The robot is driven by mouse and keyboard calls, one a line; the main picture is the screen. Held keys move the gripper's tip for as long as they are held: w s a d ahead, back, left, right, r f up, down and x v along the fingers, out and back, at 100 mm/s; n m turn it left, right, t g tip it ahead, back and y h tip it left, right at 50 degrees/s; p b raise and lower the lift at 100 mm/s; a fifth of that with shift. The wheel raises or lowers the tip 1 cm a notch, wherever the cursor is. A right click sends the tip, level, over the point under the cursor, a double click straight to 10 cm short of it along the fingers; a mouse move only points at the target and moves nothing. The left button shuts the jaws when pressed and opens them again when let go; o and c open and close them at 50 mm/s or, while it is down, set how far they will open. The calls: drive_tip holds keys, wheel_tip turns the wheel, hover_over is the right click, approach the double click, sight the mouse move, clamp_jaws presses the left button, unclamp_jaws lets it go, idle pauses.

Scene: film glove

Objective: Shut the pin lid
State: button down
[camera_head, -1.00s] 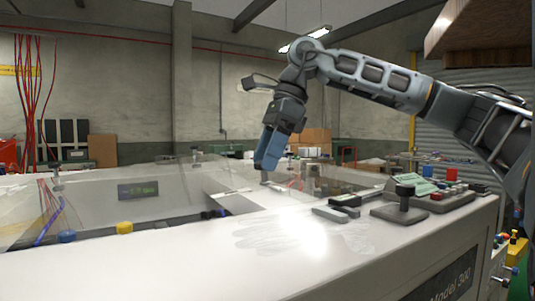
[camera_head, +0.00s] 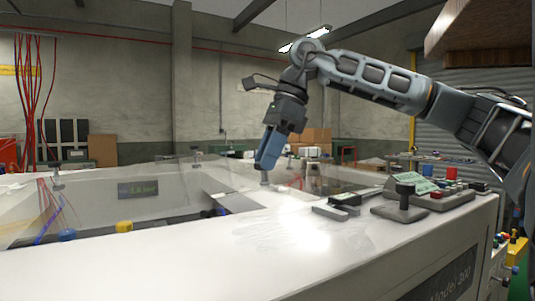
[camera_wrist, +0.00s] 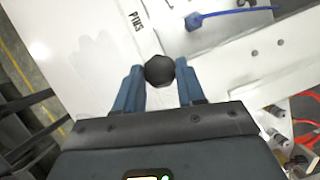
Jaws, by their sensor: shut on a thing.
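My gripper (camera_head: 266,165) points down over the white machine top. In the wrist view, its two blue fingers (camera_wrist: 160,78) are closed on a black round knob (camera_wrist: 160,70), one on each side. In the head view, a short grey stem shows just below the fingertips. The lettering "PINS" stands on the white surface beside the knob in the wrist view. The pin lid's outline is not clear; clear panels around the gripper blend into the machine, so I cannot tell how far the lid is open.
A control console (camera_head: 432,193) with a black-topped lever (camera_head: 404,198) stands to the right. Blue (camera_head: 67,235) and yellow (camera_head: 124,227) caps sit at the left, near a display (camera_head: 138,188). The white top (camera_head: 260,250) in front is bare. A blue cable fitting (camera_wrist: 194,21) shows in the wrist view.

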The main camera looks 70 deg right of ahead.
sight(270, 183)
drive_tip(key=shift+t+y, duration=0.3)
drive_tip(key=shift+y, duration=0.2)
drive_tip(key=f+b, duration=0.1)
drive_tip(key=f, duration=0.1)
drive_tip(key=f+b, duration=0.3)
drive_tip(key=shift+s+d+f, duration=0.3)
drive_tip(key=shift+f, duration=0.05)
drive_tip(key=c, duration=0.7)
unclamp_jaws()
drive_tip(key=shift+o, duration=0.2)
drive_tip(key=shift+r, duration=0.1)
drive_tip(key=shift+v, duration=3.85)
